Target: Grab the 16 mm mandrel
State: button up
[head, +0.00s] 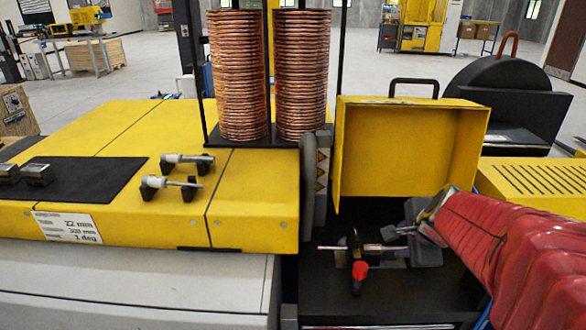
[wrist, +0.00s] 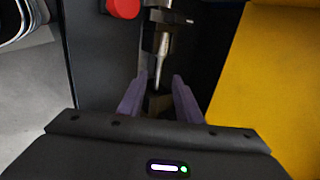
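A slim metal mandrel (head: 372,247) lies level in the dark machine bay below the raised yellow cover. In the wrist view its tapered metal end (wrist: 161,62) points at my gripper (wrist: 160,92). The two purple fingers stand apart, one on each side of the line of the tip, and nothing is seen clamped. In the head view my gripper (head: 408,232) is at the right end of this mandrel. Two more mandrels, a rear one (head: 190,158) and a front one (head: 172,182), rest on black holders on the yellow top. I cannot read any mandrel's size.
The raised yellow cover (head: 405,150) stands behind my gripper and shows as a yellow wall (wrist: 275,80) at right in the wrist view. A red knob (head: 360,270) is in front of the mandrel. A sign (head: 68,227) reads 22 mm. Copper coils (head: 302,75) stand behind.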

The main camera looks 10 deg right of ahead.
aim_at(389, 248)
jog(key=shift+x, duration=1.6)
jog(key=shift+w, duration=0.1)
jog(key=shift+x, duration=2.6)
grip_shut()
